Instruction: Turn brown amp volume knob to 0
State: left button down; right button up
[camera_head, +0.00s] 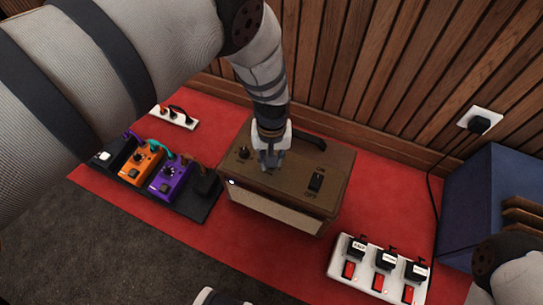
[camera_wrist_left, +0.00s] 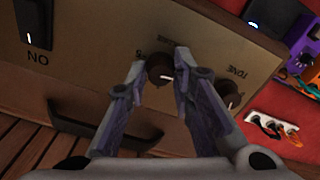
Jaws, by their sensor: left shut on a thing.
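The brown amp (camera_head: 285,190) stands on the red mat in the middle of the head view. My left gripper (camera_head: 271,162) reaches down onto its top panel from above. In the left wrist view, the fingers of my left gripper (camera_wrist_left: 161,66) are closed around the dark volume knob (camera_wrist_left: 158,70), one on each side. A short white mark shows on the knob, and its printed label is partly hidden by the fingers. In the head view the gripper hides this knob. The tone knob (camera_wrist_left: 229,94) sits beside it, clear of the fingers.
The amp's rocker switch (camera_head: 316,182) and its dark handle (camera_head: 308,141) are close to the gripper. A pedalboard with an orange pedal (camera_head: 140,166) and a purple pedal (camera_head: 171,178) lies at left. A white power strip (camera_head: 352,268) lies at the front right, near a blue box (camera_head: 492,190).

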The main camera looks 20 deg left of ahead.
dwell(0.4)
pick_arm(q)
jog(key=c, duration=1.4)
grip_release()
jog(key=shift+o, duration=0.2)
notch_tip(320, 180, up, 12)
